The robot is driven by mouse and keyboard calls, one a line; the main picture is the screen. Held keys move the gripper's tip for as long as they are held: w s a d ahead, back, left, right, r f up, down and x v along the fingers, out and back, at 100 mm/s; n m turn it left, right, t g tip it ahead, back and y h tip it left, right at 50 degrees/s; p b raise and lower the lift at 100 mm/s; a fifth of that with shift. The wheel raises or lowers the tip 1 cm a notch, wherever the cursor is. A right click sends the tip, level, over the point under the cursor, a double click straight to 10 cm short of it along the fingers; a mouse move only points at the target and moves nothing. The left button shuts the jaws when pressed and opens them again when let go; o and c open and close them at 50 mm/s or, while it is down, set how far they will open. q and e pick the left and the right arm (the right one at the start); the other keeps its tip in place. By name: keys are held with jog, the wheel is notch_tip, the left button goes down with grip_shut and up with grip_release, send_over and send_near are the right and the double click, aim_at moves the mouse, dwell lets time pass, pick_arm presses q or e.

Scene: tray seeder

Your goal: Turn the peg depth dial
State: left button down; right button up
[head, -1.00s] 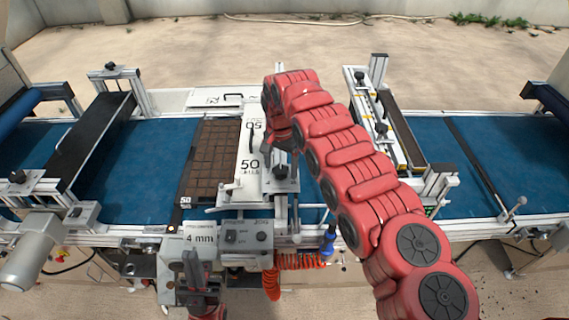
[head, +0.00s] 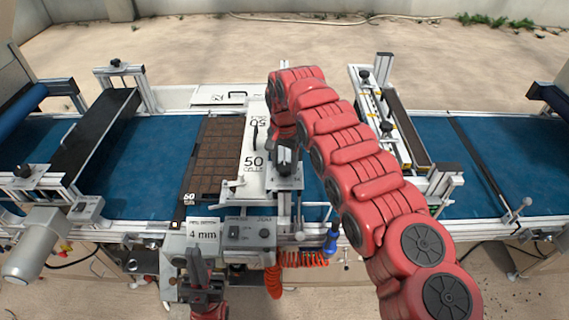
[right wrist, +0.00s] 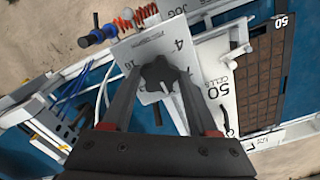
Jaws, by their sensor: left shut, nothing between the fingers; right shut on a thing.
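The peg depth dial (right wrist: 160,73) is a black lobed knob on a pale plate with printed numbers. A 4 (right wrist: 180,44) shows beside it in the right wrist view. My right gripper (right wrist: 158,88) is shut on the dial, with a finger on each side of it. In the head view the right gripper (head: 286,160) points down over the dial's plate (head: 287,184) and hides most of the knob. My left gripper (head: 196,256) is shut and empty, low in front of the control panel, below a label reading 4 mm (head: 203,234).
A dark cell tray (head: 218,155) lies on the blue belt (head: 140,180), left of the white plate marked 50 cells (head: 254,180). A control box (head: 249,233) stands in front, with an orange coiled hose (head: 274,280) below it. Metal rails frame the belt.

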jog(key=n+b, duration=0.1)
jog(key=b, duration=0.1)
jog(key=n+b, duration=0.1)
jog(key=shift+f+b, duration=0.25)
jog(key=shift+b, duration=0.1)
jog(key=shift+n+b, duration=0.4)
jog(key=shift+n, duration=0.3)
jog(key=shift+r+n+b, duration=0.2)
jog(key=shift+n+b, duration=0.2)
jog(key=shift+n, duration=0.5)
jog(key=shift+r+n, duration=0.1)
jog(key=shift+n, duration=0.8)
jog(key=n, duration=0.3)
jog(key=shift+n, duration=0.3)
jog(key=n, duration=0.4)
jog(key=shift+r+n, duration=0.1)
jog(key=shift+n, duration=0.2)
jog(key=n, duration=0.4)
jog(key=shift+w+n+p, duration=0.1)
jog(key=shift+n+p, duration=0.25)
jog(key=shift+n, duration=1.75)
